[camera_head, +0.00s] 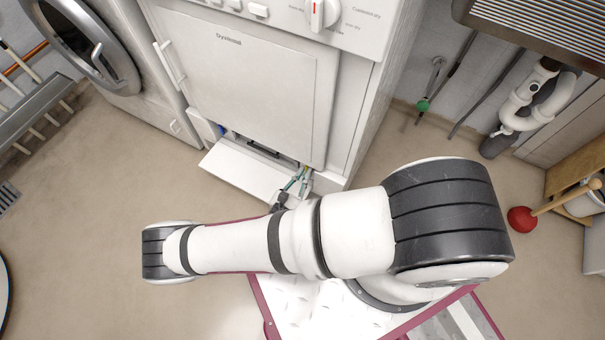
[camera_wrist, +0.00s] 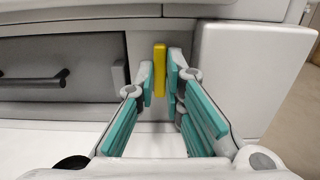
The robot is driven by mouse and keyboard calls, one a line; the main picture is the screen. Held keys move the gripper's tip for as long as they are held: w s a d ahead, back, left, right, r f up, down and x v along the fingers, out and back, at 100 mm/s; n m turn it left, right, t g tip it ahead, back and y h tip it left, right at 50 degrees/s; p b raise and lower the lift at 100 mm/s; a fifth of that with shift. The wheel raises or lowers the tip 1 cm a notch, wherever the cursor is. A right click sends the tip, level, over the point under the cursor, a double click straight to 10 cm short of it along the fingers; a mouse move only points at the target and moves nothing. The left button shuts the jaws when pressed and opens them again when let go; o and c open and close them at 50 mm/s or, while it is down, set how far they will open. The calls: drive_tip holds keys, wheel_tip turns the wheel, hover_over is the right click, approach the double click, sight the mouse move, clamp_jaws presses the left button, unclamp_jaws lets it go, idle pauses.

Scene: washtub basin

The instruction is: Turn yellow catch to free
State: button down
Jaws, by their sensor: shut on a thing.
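The yellow catch (camera_wrist: 160,70) stands upright in the wrist view, at the right end of the recess in the machine's base. My gripper (camera_wrist: 160,82) has its two teal-padded fingers on either side of the catch, shut on it. The catch's lower end is partly between the fingertips. In the head view my gripper (camera_head: 298,182) reaches into the low opening at the machine's right corner, and the catch is too small there to tell apart.
A white flap (camera_head: 245,172) lies folded down in front of the opening. A dark drawer front with a handle (camera_wrist: 40,78) is left of the catch. A white corner block (camera_wrist: 245,75) stands close on the right. A red plunger (camera_head: 522,219) is on the floor farther right.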

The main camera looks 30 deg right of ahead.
drive_tip(key=shift+f, duration=0.15)
drive_tip(key=c, duration=1.7)
unclamp_jaws()
